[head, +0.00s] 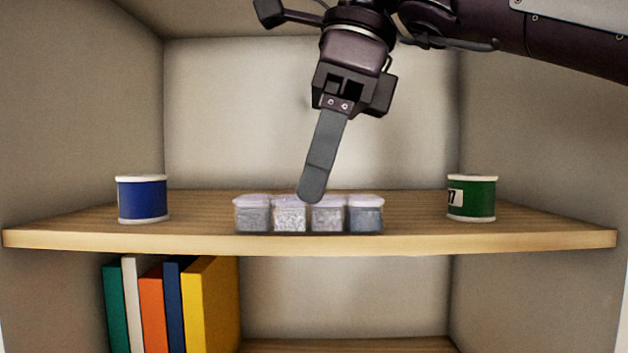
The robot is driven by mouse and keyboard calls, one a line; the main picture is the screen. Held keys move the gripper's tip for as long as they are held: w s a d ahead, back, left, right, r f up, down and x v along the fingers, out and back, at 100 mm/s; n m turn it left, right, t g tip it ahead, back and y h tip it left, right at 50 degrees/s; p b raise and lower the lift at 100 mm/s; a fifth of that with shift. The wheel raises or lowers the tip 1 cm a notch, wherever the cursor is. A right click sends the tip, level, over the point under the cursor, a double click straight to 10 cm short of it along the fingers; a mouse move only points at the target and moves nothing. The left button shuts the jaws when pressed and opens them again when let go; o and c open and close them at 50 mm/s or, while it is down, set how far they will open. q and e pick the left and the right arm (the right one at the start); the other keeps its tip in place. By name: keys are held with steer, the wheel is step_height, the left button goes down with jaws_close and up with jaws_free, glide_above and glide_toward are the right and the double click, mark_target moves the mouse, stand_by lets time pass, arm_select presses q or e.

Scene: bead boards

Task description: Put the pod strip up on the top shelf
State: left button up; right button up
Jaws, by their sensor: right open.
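The pod strip (289,216) is a row of several small clear pods with pale lids and grey, speckled contents. It stands upright on the wooden upper shelf (420,238), close to its front edge, midway between two spools. My right gripper (311,194) comes down from above, and its fingertip overlaps the lids near the middle of the strip. I see the fingers side-on, so one hides the other. The gripper is open, and I cannot tell whether it touches the strip. My left gripper is out of view.
A blue spool (142,199) stands on the shelf at the left, and a green spool (472,198) at the right. Several upright books (185,300) fill the left of the compartment below. Side walls close in the shelf. The board behind the strip looks clear.

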mark_target(347, 196)
steer(key=shift+d+r, duration=0.2)
steer(key=shift+r, duration=0.35)
steer(key=d+b, duration=0.2)
steer(key=d, duration=0.1)
steer(key=shift+d, duration=0.3)
steer(key=d, duration=0.5)
steer(key=d+p, duration=0.1)
steer(key=d, duration=0.2)
steer(key=shift+d+r, duration=0.1)
steer(key=shift+r, duration=0.2)
steer(key=shift+d, duration=0.2)
steer(key=shift+f, duration=0.1)
